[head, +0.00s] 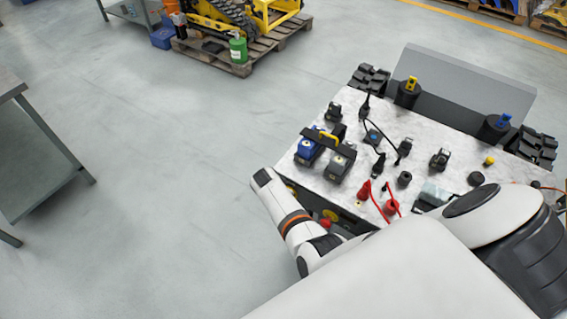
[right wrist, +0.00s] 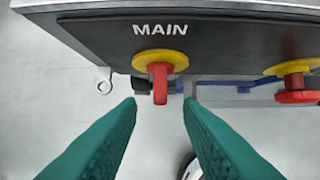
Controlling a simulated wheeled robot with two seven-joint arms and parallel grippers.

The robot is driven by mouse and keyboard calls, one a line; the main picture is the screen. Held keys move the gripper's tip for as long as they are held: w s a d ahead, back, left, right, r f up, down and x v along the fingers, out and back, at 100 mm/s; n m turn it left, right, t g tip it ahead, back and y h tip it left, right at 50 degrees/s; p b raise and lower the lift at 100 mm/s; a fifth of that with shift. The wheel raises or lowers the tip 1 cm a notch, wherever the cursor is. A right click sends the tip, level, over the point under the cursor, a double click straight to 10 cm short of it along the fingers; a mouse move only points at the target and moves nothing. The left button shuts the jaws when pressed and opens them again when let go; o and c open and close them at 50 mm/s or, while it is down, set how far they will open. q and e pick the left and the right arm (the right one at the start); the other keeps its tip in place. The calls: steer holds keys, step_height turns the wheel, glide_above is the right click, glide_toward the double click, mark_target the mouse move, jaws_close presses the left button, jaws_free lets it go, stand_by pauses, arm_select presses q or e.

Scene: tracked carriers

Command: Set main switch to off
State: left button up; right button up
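The main switch (right wrist: 160,72) shows in the right wrist view under the white word MAIN on a dark panel. It has a round yellow base and a red handle that points straight down in this view. My right gripper (right wrist: 160,108) is open, its two teal fingers apart. The handle's lower end lies between the fingertips in the picture; I see no contact. In the head view my white arm partly covers the carrier's front side, and the right gripper's fingers cannot be made out there. My left gripper is not in view.
A second red knob on a yellow base (right wrist: 297,82) sits right of the main switch. The carrier's pale top (head: 330,185) holds several black connectors, two battery-like blocks and red cables. A metal table (head: 35,150) stands at the left. Open floor lies between.

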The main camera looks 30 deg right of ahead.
steer(key=p+v, duration=0.4)
steer(key=v, duration=0.2)
steer(key=shift+s+a, duration=0.1)
